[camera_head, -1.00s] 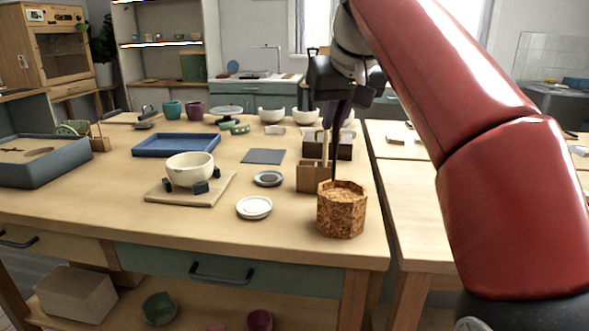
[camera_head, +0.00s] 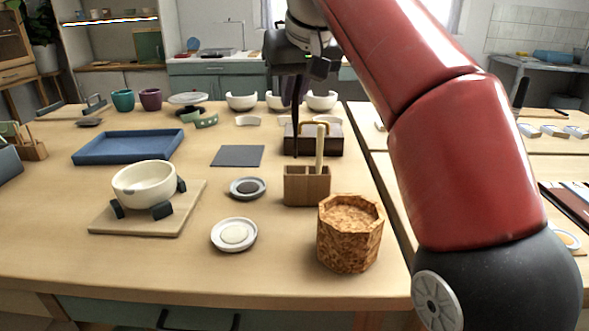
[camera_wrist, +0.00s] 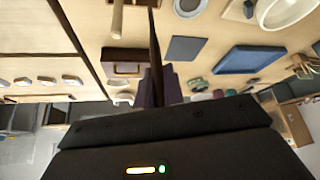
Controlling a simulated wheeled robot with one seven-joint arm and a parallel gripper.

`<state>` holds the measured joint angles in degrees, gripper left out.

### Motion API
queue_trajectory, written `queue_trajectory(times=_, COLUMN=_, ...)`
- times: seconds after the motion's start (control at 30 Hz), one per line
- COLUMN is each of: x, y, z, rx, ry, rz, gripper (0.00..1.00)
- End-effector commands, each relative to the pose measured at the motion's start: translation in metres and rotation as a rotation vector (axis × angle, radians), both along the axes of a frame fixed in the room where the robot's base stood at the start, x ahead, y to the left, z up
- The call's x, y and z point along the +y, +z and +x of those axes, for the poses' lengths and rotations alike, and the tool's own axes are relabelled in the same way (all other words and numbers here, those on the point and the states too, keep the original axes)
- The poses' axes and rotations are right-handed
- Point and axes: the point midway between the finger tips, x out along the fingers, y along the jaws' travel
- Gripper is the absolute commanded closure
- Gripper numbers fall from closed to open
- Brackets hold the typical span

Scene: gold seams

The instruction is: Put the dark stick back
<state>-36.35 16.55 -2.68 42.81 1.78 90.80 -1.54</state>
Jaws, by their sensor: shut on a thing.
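The dark stick (camera_head: 296,130) hangs nearly upright from my gripper (camera_head: 291,98), which is shut on its upper part. In the wrist view the stick (camera_wrist: 155,45) stands out from between the dark fingertips (camera_wrist: 158,88). A wooden holder (camera_head: 306,188) with compartments stands on the table. A pale stick (camera_head: 320,150) stands in its right part. The dark stick's lower end appears above the holder's left part, left of the pale stick. Its exact depth relative to the holder is hard to judge.
A cork-like octagonal pot (camera_head: 348,240) stands in front of the holder, at right. A dark brown box (camera_head: 332,142) with a handle is behind it. Small dishes (camera_head: 234,248) and a cream bowl (camera_head: 143,184) on a board lie left. The table's front is clear.

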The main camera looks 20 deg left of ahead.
Motion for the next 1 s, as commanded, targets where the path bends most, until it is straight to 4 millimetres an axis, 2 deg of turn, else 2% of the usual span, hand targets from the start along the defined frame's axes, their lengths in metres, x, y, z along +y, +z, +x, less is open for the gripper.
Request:
queue_trajectory(times=0.13, x=-0.001, y=-0.020, z=-0.002, rx=0.003, ry=0.001, rz=-0.003, gripper=1.00)
queue_trajectory(times=0.2, x=-0.001, y=-0.038, z=-0.001, rx=0.002, ry=0.001, rz=-0.002, gripper=1.00)
queue_trajectory(times=0.37, x=0.000, y=-0.051, z=-0.001, rx=0.000, ry=0.001, rz=0.000, gripper=1.00)
queue_trajectory(times=0.57, x=0.000, y=-0.080, z=-0.001, rx=0.002, ry=0.001, rz=-0.002, gripper=1.00)
queue_trajectory(times=1.0, x=0.000, y=-0.088, z=-0.001, rx=0.001, ry=0.001, rz=-0.001, gripper=1.00)
